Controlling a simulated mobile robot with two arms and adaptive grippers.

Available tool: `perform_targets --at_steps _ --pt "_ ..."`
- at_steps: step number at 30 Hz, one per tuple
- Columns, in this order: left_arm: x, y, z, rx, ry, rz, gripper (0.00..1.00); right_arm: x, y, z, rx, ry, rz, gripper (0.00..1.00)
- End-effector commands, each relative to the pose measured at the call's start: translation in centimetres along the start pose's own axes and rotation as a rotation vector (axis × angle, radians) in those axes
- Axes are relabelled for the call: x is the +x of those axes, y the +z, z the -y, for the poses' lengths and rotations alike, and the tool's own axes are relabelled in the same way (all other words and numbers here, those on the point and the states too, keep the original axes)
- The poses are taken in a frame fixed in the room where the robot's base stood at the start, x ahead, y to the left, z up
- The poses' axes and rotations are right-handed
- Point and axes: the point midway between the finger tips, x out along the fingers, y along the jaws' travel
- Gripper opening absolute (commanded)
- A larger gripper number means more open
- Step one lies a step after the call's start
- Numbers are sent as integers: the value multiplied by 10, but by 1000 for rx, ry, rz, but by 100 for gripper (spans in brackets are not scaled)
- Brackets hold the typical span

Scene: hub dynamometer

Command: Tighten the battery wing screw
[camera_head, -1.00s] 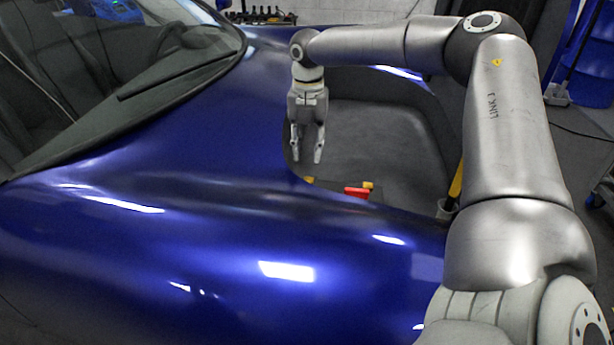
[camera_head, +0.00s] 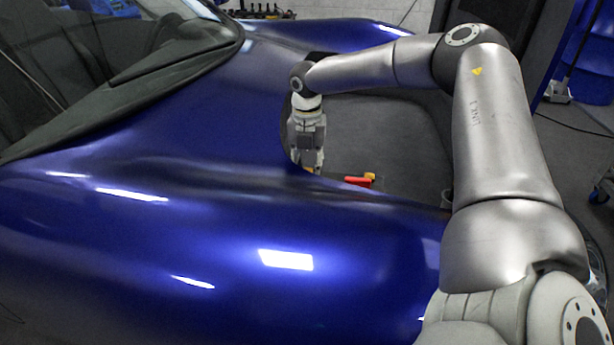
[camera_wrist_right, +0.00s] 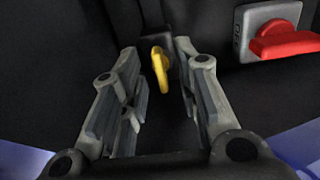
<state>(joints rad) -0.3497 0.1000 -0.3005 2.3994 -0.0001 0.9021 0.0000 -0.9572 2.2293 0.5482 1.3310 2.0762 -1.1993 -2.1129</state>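The yellow wing screw (camera_wrist_right: 159,66) shows in the right wrist view, upright on a dark fitting. It lies between the fingertips of my right gripper (camera_wrist_right: 158,75), with a gap on each side. The gripper is open and touches nothing that I can see. In the head view my right gripper (camera_head: 306,158) points down into the car's open front compartment (camera_head: 385,135), close to its near edge. The fender hides part of its fingertips, and the screw there is mostly hidden. My left gripper is not in view.
The blue fender (camera_head: 200,220) borders the compartment on the near side.

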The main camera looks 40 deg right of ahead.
Motion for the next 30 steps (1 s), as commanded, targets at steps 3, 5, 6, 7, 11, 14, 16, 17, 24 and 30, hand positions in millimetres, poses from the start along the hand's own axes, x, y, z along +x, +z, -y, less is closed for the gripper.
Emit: perform_targets --at_steps 3,5,6,7,11,14,16,17,24,30 --pt "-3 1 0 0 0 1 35 7 0 0 0 1 0 29" --pt "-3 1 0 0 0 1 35 8 0 0 0 1 1 29" --pt "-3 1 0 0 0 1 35 8 0 0 0 1 1 29" --pt "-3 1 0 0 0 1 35 8 0 0 0 1 1 29" --pt "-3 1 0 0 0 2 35 8 0 0 0 1 1 29" --pt "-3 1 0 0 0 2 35 8 0 0 0 1 1 20" --pt "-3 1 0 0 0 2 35 8 0 0 0 1 1 11" --pt "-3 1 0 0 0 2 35 8 0 0 0 1 1 8" --pt "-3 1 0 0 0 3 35 8 0 0 0 1 0 0" --pt "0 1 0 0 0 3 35 7 0 0 24 1 0 0"
